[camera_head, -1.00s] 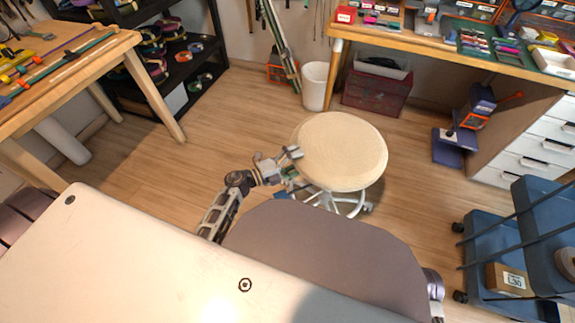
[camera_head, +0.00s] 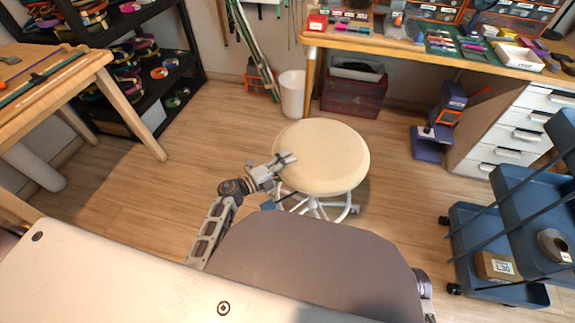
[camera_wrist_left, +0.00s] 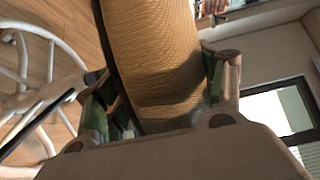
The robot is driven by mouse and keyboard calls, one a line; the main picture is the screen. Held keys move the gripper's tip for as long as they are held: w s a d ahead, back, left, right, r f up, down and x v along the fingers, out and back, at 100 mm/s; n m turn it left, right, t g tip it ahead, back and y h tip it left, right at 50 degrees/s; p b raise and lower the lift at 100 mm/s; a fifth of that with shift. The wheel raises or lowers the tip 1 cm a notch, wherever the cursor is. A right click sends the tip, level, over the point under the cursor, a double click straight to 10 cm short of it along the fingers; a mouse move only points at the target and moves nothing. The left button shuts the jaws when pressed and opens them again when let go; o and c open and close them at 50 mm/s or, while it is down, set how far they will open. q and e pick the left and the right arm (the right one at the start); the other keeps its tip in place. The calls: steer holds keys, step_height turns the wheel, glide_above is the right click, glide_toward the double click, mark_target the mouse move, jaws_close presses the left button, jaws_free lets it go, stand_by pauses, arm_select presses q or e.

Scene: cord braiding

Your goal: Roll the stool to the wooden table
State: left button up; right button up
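The stool has a round cream seat (camera_head: 322,150) on a white wheeled base (camera_head: 335,208), in the middle of the head view. My left gripper (camera_head: 287,161) is at the seat's near left edge. In the left wrist view the woven seat (camera_wrist_left: 155,50) lies between the two fingers of my left gripper (camera_wrist_left: 163,90), one on each side, and they look closed on it. The underside finger is hidden in the head view. One wooden-topped table (camera_head: 425,48) with drawers stands at the back right, another wooden table (camera_head: 92,68) at the left. My right gripper is out of view.
A white bin (camera_head: 292,95) and a dark red crate (camera_head: 352,95) stand by the back table. A blue-purple device (camera_head: 432,140) is on the floor near the drawers. A blue trolley (camera_head: 470,215) stands at the right. Wooden floor is clear left of the stool.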

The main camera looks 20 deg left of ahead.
arm_select(q)
jaws_close()
steer(key=shift+a, duration=0.1)
